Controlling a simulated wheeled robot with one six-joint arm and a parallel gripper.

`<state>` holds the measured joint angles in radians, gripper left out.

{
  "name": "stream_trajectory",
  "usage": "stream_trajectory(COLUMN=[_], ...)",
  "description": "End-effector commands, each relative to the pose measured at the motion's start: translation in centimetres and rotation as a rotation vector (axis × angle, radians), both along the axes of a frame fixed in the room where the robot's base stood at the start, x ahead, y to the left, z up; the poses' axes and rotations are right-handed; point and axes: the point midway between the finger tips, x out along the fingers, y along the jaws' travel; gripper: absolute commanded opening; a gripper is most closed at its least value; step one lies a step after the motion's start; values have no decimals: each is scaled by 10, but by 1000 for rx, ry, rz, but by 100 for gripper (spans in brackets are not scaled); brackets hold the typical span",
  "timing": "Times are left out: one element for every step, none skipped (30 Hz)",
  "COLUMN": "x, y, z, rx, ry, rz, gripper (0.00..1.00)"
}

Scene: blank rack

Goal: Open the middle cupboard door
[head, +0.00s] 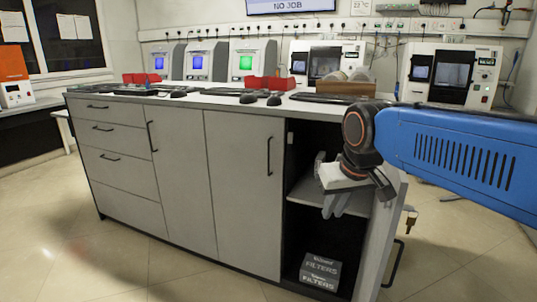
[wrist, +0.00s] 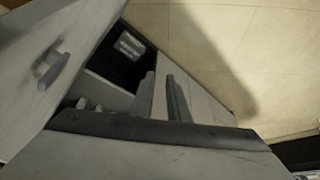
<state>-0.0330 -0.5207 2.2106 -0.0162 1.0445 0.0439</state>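The middle cupboard door (head: 240,200) is a grey panel in the long cabinet and stands closed. Its dark vertical bar handle (head: 269,156) is near its right edge. In the wrist view, a door handle (wrist: 50,66) shows at the left, off to the side of the fingers. My gripper (head: 335,207) points down in front of the open right compartment, to the right of the middle door and apart from its handle. In the wrist view, the two fingers of my gripper (wrist: 162,97) stand apart with nothing seen between them.
The right cupboard door (head: 377,240) stands swung open beside my gripper. Its compartment holds a shelf and a filters box (head: 320,271), also in the wrist view (wrist: 130,45). The left door (head: 183,190) and the drawers (head: 118,140) are closed. The floor (head: 185,275) in front is clear.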

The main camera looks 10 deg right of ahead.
Motion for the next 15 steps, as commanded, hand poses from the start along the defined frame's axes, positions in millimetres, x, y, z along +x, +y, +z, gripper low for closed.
stream_trajectory(x=[20,30,43,54,64,78,88,98,112,123,133,147,158,168,182], y=[2,3,4,5,7,8,9,10,12,14,15,17,19,21,23], z=[12,19,28,34,41,49,54,60,67,72,77,83,87,91,97], rx=[0,0,0,-1,0,1,0,0,0,0,0,1,1,1,1], ry=[3,3,3,4,4,5,5,6,6,8,7,7,8,9,9], rz=[1,0,0,-1,-2,-4,-5,-5,-7,-8,-9,-9,-10,-12,-13], gripper=[15,15,15,15,15,15,15,15,15,15,15,15,15,15,15])
